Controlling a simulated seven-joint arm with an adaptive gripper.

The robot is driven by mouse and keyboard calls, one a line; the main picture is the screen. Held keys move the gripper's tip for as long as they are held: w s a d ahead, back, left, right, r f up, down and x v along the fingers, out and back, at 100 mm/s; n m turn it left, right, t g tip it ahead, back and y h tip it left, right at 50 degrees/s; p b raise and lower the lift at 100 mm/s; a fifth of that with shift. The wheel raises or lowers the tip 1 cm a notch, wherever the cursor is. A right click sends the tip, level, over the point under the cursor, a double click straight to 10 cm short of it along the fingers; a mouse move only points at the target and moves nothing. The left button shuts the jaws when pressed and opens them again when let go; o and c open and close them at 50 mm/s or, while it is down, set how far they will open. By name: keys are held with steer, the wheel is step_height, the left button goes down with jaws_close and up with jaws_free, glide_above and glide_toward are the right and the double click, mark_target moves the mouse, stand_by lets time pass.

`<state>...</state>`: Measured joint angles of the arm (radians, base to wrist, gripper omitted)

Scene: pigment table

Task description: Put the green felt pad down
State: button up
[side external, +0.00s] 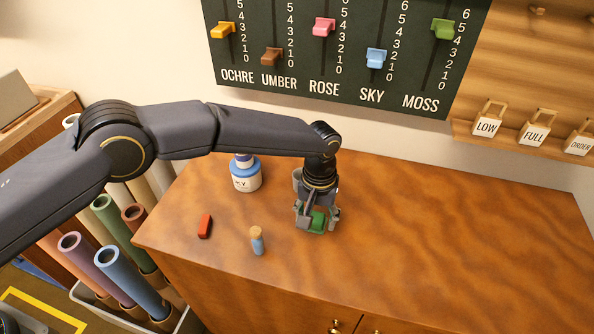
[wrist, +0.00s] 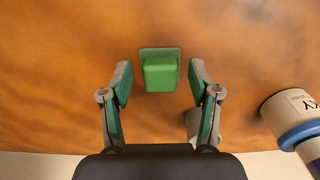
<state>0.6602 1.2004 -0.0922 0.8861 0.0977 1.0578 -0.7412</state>
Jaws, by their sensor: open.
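The green felt pad (side external: 318,222) is a small block with a wider, darker green base, and it appears to rest on the wooden table top. In the wrist view the pad (wrist: 160,72) lies between the two fingers of my gripper (wrist: 160,80), with a clear gap on each side. My gripper (side external: 317,217) points down over the pad in the side view and partly hides it. The fingers are open and do not touch the pad.
A white and blue bottle (side external: 246,174) stands left of my gripper, near the wall. A red block (side external: 205,226) and a small cork-topped blue vial (side external: 257,241) are at the front left. A pale cup (side external: 297,178) stands close behind my gripper. The table's right side is clear.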

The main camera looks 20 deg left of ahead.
mark_target(316, 220)
steer(key=w+a+r, duration=0.1)
steer(key=a+r, duration=0.3)
steer(key=r, duration=0.6)
steer(key=a+r, duration=0.3)
steer(key=r, duration=0.8)
steer(key=s+a+r+t, duration=0.1)
steer(key=s+a+r, duration=0.2)
steer(key=a+r, duration=0.3)
steer(key=s+a+r+t, duration=0.15)
steer(key=a+r, duration=0.25)
steer(key=a, duration=0.4)
steer(key=s+a+f+t, duration=0.1)
steer(key=s+a, duration=0.7)
steer(key=s, duration=0.2)
steer(key=s+a+f+t, duration=0.1)
steer(key=s+a+t, duration=0.1)
steer(key=s+a, duration=0.6)
steer(key=s, duration=0.3)
steer(key=shift+a+f, duration=0.25)
steer(key=shift+s, duration=0.1)
